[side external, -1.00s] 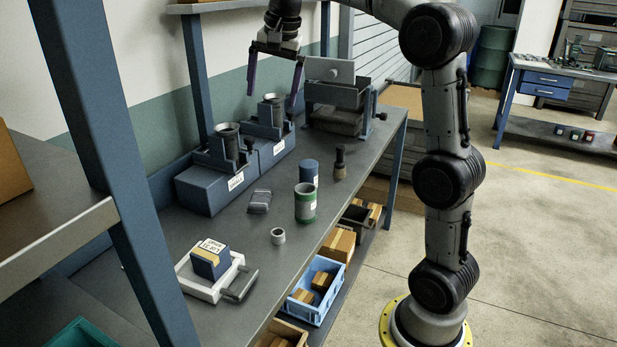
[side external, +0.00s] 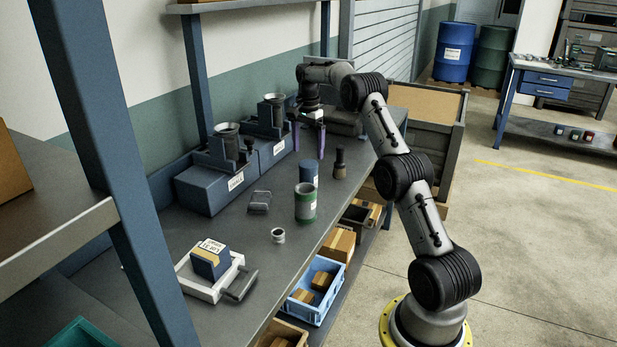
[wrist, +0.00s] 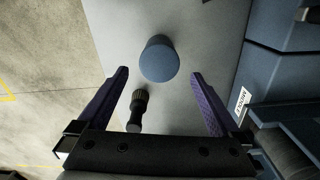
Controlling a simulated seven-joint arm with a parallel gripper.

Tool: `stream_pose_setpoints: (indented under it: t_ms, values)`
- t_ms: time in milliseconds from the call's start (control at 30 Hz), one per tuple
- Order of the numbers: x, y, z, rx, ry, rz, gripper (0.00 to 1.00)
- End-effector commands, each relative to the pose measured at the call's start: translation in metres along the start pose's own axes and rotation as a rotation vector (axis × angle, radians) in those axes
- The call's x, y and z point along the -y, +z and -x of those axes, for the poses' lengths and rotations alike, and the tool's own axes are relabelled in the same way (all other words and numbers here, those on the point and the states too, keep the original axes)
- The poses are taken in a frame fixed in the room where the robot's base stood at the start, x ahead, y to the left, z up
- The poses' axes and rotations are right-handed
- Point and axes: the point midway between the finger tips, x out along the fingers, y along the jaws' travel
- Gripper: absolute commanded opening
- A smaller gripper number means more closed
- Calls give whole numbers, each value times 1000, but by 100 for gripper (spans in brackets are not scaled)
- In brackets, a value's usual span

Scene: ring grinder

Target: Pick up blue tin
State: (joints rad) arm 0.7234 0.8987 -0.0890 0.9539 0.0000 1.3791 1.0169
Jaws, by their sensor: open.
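The blue tin (side external: 308,172) stands upright on the grey workbench (side external: 262,225), partly behind a green and grey tin (side external: 305,205) in the side view. In the wrist view the blue tin (wrist: 159,60) shows from above, just beyond and between the fingertips. My gripper (side external: 308,150) points down above the bench, close to the blue tin and on its far side. In the wrist view my gripper (wrist: 159,73) has its two purple fingers wide apart with nothing between the tips.
A dark brush-like object (side external: 340,163) stands right of the blue tin; in the wrist view it (wrist: 138,108) lies between the fingers, nearer the palm. Blue grinder units (side external: 212,185) line the wall side. A small grey ring (side external: 278,235) and a white tray (side external: 205,287) are nearer the camera.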

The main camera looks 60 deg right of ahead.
Motion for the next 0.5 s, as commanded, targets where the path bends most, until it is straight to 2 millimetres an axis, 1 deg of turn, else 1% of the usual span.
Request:
stream_pose_setpoints:
  t_ms: [33,100,200,400,500]
  values:
    - [-1,1,-11,2,4,1,100]
    - [-1,1,-23,2,3,1,100]
    - [0,1,-36,1,2,1,100]
    - [0,0,-48,0,0,2,100]
    - [-1,0,-59,1,2,1,100]
